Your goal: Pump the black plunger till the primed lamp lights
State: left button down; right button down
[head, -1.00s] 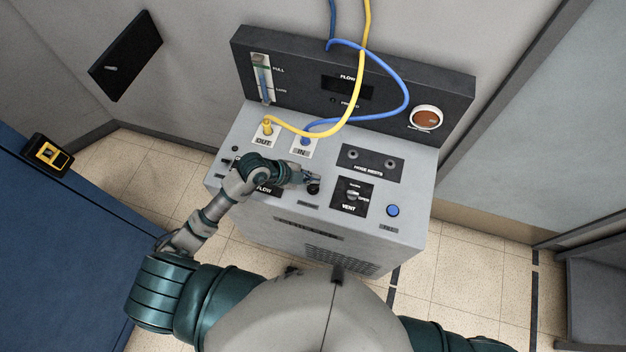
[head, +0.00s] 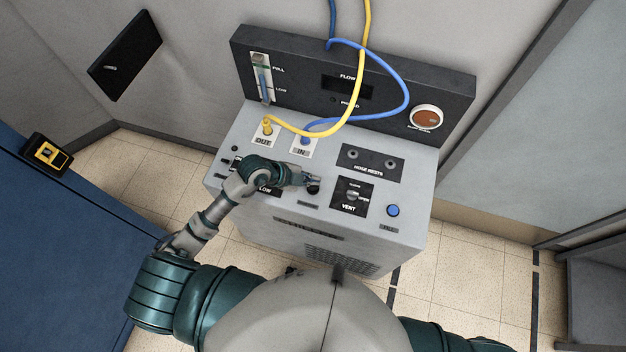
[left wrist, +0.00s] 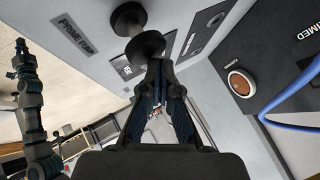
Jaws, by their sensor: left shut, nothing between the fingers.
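The black plunger (head: 313,190) stands on the grey console's sloping top, beside my left gripper (head: 311,182). In the left wrist view, the plunger (left wrist: 130,18) shows as a dark stem with round ends, beside a label reading PRIME PUMP. My left gripper (left wrist: 157,68) is shut and empty, with its fingertips right at the plunger's near round end. I cannot tell whether they touch. The primed lamp (head: 333,100) is small and dark on the back panel. Part of my other arm shows at the left wrist view's left edge, its fingers too small to read.
A blue hose (head: 405,90) and a yellow hose (head: 356,85) loop over the console (head: 410,165). A vent knob (head: 352,196), a blue button (head: 393,210) and hose rests (head: 371,163) lie right of the plunger.

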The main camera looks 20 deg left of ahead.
pick_arm(q)
jog(key=shift+f, duration=0.95)
dwell(0.5)
jog(key=shift+r, duration=0.1)
jog(key=shift+a+r+p, duration=0.2)
jog(key=shift+r+p, duration=1.7)
jog(key=shift+p, duration=0.3)
notch_tip(320, 180, up, 5)
jog(key=p, duration=0.5)
jog(key=shift+p, duration=0.35)
